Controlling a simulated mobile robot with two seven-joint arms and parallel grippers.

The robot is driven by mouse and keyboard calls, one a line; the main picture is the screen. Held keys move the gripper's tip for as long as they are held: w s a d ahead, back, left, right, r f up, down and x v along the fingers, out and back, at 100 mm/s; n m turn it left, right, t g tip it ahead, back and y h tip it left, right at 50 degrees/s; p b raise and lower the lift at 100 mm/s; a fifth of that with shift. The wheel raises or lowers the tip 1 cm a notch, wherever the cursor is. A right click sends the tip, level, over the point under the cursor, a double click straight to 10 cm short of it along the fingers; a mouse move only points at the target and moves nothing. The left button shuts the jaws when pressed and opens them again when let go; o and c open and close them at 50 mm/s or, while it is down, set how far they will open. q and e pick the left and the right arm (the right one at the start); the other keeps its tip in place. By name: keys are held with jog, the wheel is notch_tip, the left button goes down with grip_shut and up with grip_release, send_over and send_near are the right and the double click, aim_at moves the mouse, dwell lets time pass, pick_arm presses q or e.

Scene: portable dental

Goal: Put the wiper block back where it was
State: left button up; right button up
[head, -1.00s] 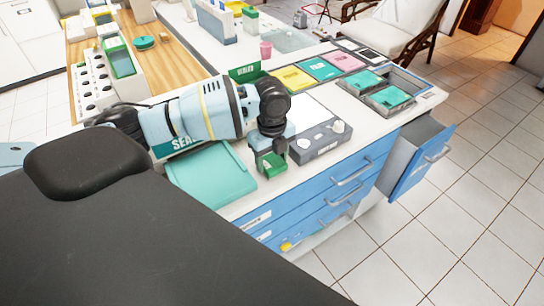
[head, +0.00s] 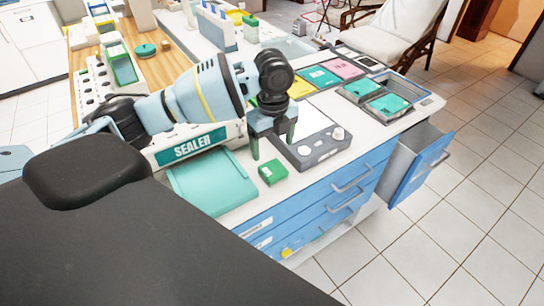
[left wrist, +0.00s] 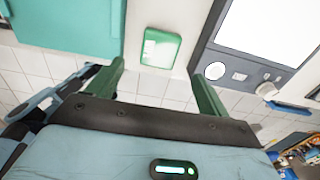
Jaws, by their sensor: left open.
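The wiper block (head: 272,172), a small green block with a white label, lies on the white counter near its front edge, between the teal mat and the grey device. It also shows in the left wrist view (left wrist: 152,50), beyond the fingertips. My left gripper (head: 272,147) is open and empty, raised above and just behind the block, apart from it. In the left wrist view its two green fingers (left wrist: 163,82) are spread wide. My right gripper is not in view.
The teal mat (head: 213,182) lies left of the block, with the sealer (head: 190,145) behind it. The grey device (head: 318,152) with a white top stands close on the right. Blue drawers (head: 330,195) are below; one drawer (head: 420,165) at the right is pulled out.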

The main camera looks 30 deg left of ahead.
pick_arm(q)
jog(key=shift+r, duration=2.1)
dwell(0.3)
